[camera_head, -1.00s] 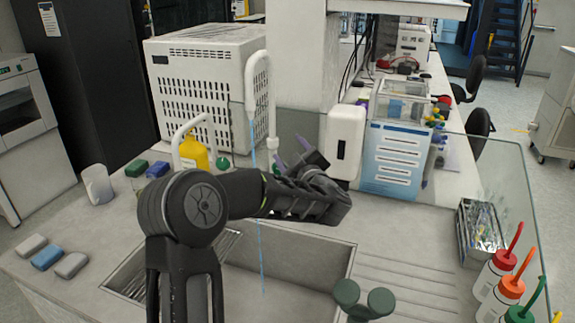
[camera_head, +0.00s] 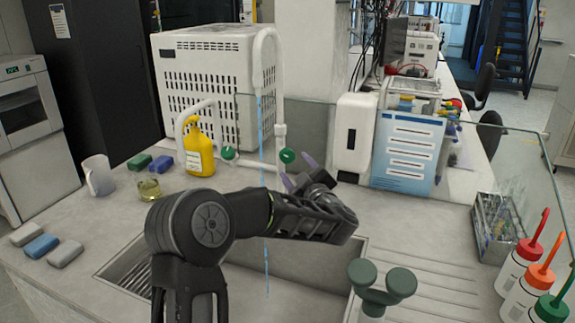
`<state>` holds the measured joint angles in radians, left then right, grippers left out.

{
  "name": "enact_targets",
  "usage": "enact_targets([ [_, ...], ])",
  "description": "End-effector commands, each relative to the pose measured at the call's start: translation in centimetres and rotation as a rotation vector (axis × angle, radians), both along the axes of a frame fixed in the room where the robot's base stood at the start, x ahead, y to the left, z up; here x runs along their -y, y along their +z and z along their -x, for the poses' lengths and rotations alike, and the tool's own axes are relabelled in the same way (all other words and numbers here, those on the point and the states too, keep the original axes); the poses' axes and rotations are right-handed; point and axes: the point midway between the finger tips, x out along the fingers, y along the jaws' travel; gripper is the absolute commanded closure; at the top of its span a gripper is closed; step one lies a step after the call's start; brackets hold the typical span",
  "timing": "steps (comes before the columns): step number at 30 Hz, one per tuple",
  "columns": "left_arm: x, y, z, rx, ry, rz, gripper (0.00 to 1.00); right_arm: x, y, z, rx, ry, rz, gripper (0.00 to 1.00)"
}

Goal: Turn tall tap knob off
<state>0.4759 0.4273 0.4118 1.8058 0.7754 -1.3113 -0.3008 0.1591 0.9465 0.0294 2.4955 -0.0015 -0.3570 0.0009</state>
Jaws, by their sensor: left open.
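The tall white tap (camera_head: 268,42) arches above the sink (camera_head: 310,262), and a thin blue stream of water (camera_head: 261,125) runs from its spout. A green knob (camera_head: 288,156) sits at the foot of the tall tap. A second green knob (camera_head: 228,153) is at the lower white tap to its left. My left gripper (camera_head: 296,176) is open and empty, with its purplish fingertips just below and close to the tall tap's knob. I cannot tell whether they touch it. My right gripper is not in view.
A yellow bottle (camera_head: 199,150), a beaker (camera_head: 149,189) and a white mug (camera_head: 98,175) stand left of the taps. A white dispenser (camera_head: 353,137) is close on the right. A dark green double-headed fixture (camera_head: 381,287) stands at the sink's front right. A glass panel edges the counter.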

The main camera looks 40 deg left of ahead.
Motion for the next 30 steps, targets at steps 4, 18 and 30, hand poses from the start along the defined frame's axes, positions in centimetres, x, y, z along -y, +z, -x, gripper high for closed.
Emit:
enact_targets([
  [4,0.0,0.2,0.0,0.0,0.0,0.0,0.39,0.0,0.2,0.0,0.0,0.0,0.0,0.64],
  [18,-2.9,0.3,-1.8,0.0,0.002,0.0,0.39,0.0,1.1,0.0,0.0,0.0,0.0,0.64],
  [30,-6.5,0.2,-4.2,0.0,-0.001,-0.001,0.39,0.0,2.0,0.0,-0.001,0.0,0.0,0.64],
])
